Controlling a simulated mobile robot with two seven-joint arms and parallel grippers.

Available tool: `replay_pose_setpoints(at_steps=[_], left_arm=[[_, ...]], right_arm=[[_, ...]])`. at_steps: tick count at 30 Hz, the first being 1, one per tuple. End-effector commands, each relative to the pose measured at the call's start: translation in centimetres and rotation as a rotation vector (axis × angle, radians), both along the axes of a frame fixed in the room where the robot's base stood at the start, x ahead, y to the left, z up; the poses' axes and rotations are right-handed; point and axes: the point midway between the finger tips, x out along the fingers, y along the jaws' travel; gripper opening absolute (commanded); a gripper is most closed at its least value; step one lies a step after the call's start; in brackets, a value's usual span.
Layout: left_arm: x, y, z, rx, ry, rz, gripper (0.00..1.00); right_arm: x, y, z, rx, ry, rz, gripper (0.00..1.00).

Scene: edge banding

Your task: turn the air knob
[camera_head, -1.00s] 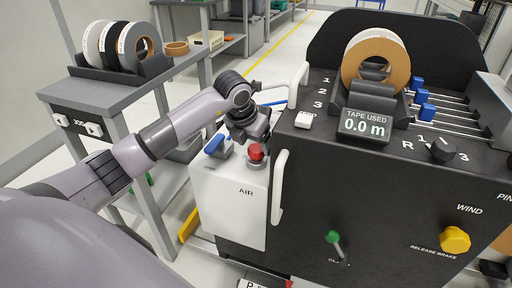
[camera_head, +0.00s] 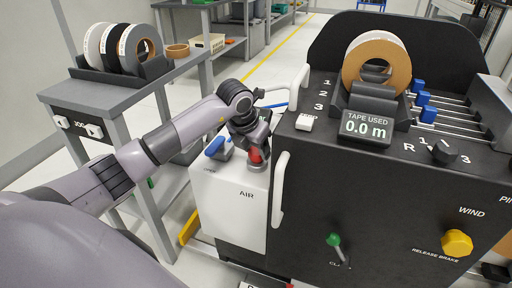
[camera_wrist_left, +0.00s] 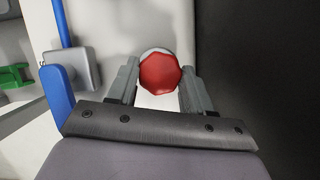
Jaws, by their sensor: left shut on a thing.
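The red air knob (camera_head: 256,156) sits on top of the white box marked AIR (camera_head: 230,205), at the left side of the black machine. My left gripper (camera_head: 255,150) is over the knob, pointing down. The left wrist view shows the red knob (camera_wrist_left: 160,73) between the two fingers of my left gripper (camera_wrist_left: 158,80), which are shut on it. The gripper partly hides the knob in the head view. My right gripper is not in view.
A blue-handled valve (camera_head: 215,145) stands just left of the knob. A white curved handle (camera_head: 279,188) runs along the machine's edge at right. The black machine (camera_head: 370,220) carries a tape roll (camera_head: 376,62). A grey cart (camera_head: 128,105) stands at left.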

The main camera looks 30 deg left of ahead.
Motion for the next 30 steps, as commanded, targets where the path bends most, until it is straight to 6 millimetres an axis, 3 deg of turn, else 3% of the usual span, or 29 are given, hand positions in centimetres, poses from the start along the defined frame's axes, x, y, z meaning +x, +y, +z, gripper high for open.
replay_pose_setpoints(at_steps=[30], left_arm=[[0.31,0.5,0.14,-0.001,-0.003,-0.816,0.2]], right_arm=[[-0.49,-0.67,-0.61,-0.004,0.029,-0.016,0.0]])
